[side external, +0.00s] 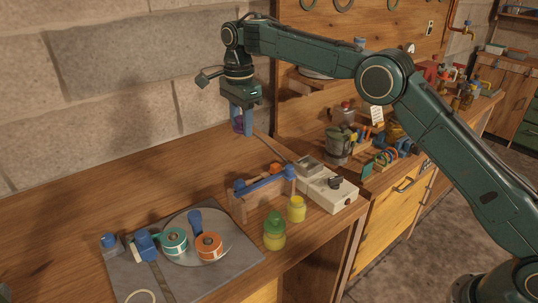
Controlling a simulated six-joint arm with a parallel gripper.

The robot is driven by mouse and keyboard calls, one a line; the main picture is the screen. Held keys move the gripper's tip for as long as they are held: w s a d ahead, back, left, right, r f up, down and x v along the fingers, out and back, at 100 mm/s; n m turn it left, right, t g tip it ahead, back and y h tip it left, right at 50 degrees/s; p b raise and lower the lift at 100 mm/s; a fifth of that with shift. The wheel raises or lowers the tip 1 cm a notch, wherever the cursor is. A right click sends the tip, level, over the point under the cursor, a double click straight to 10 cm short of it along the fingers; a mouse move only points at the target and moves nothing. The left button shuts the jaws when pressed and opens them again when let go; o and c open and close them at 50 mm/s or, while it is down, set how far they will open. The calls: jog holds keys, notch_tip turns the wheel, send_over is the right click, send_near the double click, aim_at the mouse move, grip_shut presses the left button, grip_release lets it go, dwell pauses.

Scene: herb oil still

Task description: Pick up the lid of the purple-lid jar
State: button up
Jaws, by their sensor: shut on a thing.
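My gripper (242,130) is high over the back of the wooden workbench, fingers pointing down. It is shut on a small purple lid (238,125), partly hidden by the blue-grey fingers. The lid is held clear of the bench top. A small yellow jar (297,209) stands upright near the bench's right front, with no purple lid on it. A jar with a green lid (274,231) stands in front of it to the left.
A wooden rack with a blue bar (264,185) and a pale box device (327,190) stand near the jars. A grey mat (220,277) holds a round plate with teal and orange rolls. The back left bench is clear.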

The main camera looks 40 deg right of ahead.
jog(key=shift+r, duration=1.2)
jog(key=shift+s, duration=0.2)
jog(key=s+d+f, duration=0.2)
jog(key=s+f, duration=0.1)
jog(key=s, duration=0.5)
jog(key=s+d+f, duration=0.1)
jog(key=s+f, duration=0.2)
jog(key=s, duration=0.5)
jog(key=shift+s+d+f, duration=0.2)
jog(key=shift+s+d, duration=0.15)
jog(key=shift+d, duration=0.05)
jog(key=shift+f, duration=0.2)
jog(key=shift+f, duration=3)
jog(key=shift+f, duration=0.2)
dwell(0.4)
